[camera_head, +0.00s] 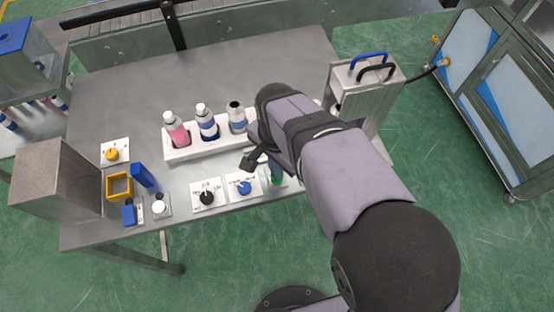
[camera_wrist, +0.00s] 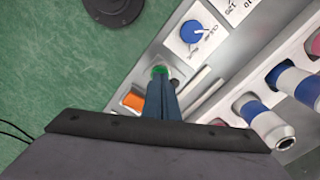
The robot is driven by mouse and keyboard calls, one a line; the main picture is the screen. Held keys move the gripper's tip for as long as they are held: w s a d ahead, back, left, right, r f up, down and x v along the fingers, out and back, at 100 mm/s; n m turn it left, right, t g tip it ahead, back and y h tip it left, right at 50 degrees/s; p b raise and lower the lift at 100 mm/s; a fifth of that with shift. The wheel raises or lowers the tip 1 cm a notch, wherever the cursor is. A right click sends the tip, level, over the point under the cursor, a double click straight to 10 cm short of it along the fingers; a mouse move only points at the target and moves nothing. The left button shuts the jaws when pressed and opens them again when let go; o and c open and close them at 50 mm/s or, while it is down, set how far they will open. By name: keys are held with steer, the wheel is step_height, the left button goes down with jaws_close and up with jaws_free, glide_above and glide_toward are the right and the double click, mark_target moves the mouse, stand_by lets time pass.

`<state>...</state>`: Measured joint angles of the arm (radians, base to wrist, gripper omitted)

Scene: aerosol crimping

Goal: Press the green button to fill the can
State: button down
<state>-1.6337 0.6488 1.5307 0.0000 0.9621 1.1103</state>
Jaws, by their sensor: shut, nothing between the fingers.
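The green button (camera_head: 277,181) sits on a panel at the table's front edge, partly hidden by my gripper. It also shows in the wrist view (camera_wrist: 159,70), just past my fingertips. My gripper (camera_head: 275,172) points down over the button with its blue fingers shut and empty; the fingers also show in the wrist view (camera_wrist: 160,82). I cannot tell whether the tips touch the button. An open-topped silver can with a blue band (camera_head: 237,117) stands upright in the white rack (camera_head: 185,153), beside a blue-banded can (camera_head: 207,122) and a pink one (camera_head: 176,130).
A blue knob (camera_head: 244,187) and a black knob (camera_head: 207,197) sit on white plates left of the button. A metal box with blue and black handles (camera_head: 366,85) stands to the right. An orange piece (camera_wrist: 133,101) lies near the fingers. The table's back is clear.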

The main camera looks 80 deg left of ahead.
steer(key=shift+f+b, duration=0.35)
steer(key=shift+f, duration=0.35)
stand_by(0.5)
steer(key=shift+r+p, duration=2.45)
steer(key=shift+r, duration=0.55)
steer(key=shift+r, duration=0.15)
step_height(320, 180, up, 5)
steer(key=p, duration=0.4)
steer(key=shift+f, duration=0.2)
